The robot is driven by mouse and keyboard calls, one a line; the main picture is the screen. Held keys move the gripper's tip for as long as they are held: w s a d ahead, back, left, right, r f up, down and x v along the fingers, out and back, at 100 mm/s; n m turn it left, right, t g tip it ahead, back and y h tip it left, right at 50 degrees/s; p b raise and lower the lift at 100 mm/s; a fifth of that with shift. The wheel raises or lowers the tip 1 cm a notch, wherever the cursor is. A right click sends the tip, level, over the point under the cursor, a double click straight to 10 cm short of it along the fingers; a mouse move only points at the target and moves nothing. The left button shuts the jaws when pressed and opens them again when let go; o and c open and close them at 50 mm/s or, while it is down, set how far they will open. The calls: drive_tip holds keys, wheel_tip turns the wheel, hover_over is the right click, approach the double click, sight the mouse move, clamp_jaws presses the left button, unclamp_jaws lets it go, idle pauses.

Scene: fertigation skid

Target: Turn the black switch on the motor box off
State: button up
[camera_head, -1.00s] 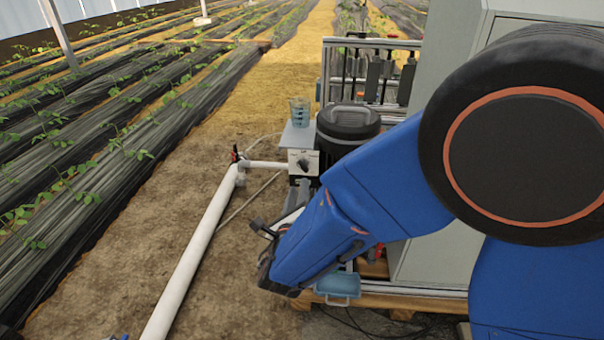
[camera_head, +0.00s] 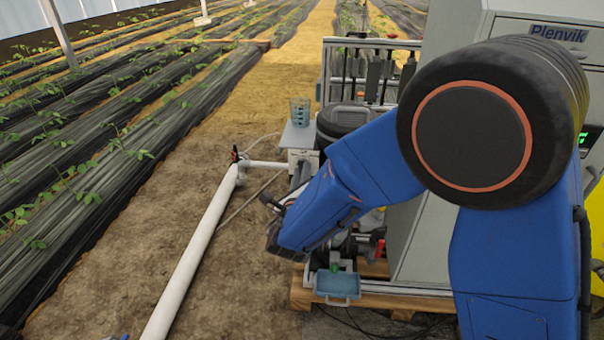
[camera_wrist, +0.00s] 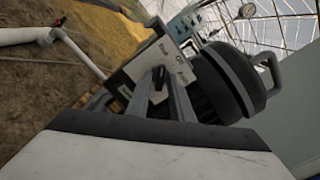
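The motor box (camera_head: 301,156) is a small pale box beside the black-lidded tank, left of the cabinet. Its light front face with small dark lettering fills the middle of the wrist view (camera_wrist: 143,62). My gripper (camera_wrist: 160,72) points at this face, with its two grey fingertips close together right in front of it. In the head view my forearm and gripper (camera_head: 296,178) cover the lower part of the box.
A white pipe (camera_head: 190,262) runs along the ground at left. A blue tray (camera_head: 337,284) sits low in front. The grey cabinet (camera_head: 425,240) is at right.

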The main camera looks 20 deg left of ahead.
clamp_jaws()
drive_tip(key=shift+m, duration=0.4)
drive_tip(key=shift+f+m, duration=0.1)
drive_tip(key=shift+m, duration=3.9)
drive_tip(key=shift+o, duration=1.8)
unclamp_jaws()
drive_tip(key=shift+s, duration=0.15)
